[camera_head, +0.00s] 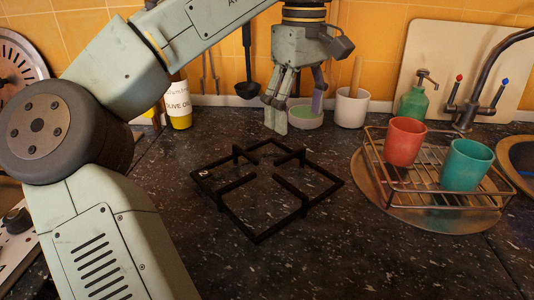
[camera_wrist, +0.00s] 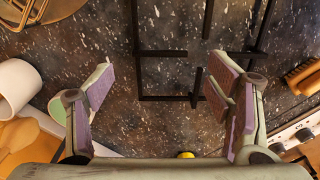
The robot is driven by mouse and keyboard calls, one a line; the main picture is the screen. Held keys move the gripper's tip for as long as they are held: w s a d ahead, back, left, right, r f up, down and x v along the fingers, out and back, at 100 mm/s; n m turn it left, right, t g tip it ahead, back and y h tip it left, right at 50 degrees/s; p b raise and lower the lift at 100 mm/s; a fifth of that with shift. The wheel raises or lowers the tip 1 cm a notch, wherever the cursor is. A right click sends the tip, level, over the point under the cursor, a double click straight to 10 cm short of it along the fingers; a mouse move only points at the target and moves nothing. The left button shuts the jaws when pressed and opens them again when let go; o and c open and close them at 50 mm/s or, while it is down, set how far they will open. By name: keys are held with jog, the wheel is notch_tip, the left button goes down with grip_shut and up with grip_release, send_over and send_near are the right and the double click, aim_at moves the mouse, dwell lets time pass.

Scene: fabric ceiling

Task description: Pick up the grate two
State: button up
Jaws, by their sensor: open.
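The grate (camera_head: 226,209), a black square metal frame with short inward prongs, lies flat on the dark speckled counter in the middle of the head view. A small pale mark shows near its left corner. My gripper (camera_head: 293,110) is above the counter behind the grate, pointing down, apart from it. In the wrist view my gripper (camera_wrist: 160,95) is open and empty, with its purple-padded fingers wide apart. Part of the grate (camera_wrist: 165,98) shows between and beyond the fingers; the rest runs out of the top of that view.
A wire rack (camera_head: 432,199) with a red cup (camera_head: 404,142) and a teal cup (camera_head: 467,165) stands right of the grate. Counter in front is clear.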

aim_at(290, 158)
notch_tip(290, 158, down, 6)
jog(key=shift+w+r+b, duration=0.1)
jog(key=shift+r+b, duration=0.15)
jog(key=shift+b, duration=0.25)
jog(key=f, duration=0.2)
jog(key=a+f, duration=0.1)
jog(key=f, duration=0.1)
jog(key=shift+w+f, duration=0.1)
jog(key=shift+w, duration=0.2)
jog(key=shift+d+f+p, duration=0.1)
jog(key=shift+f+p, duration=0.2)
jog(key=shift+f, duration=0.2)
jog(key=c, duration=1.2)
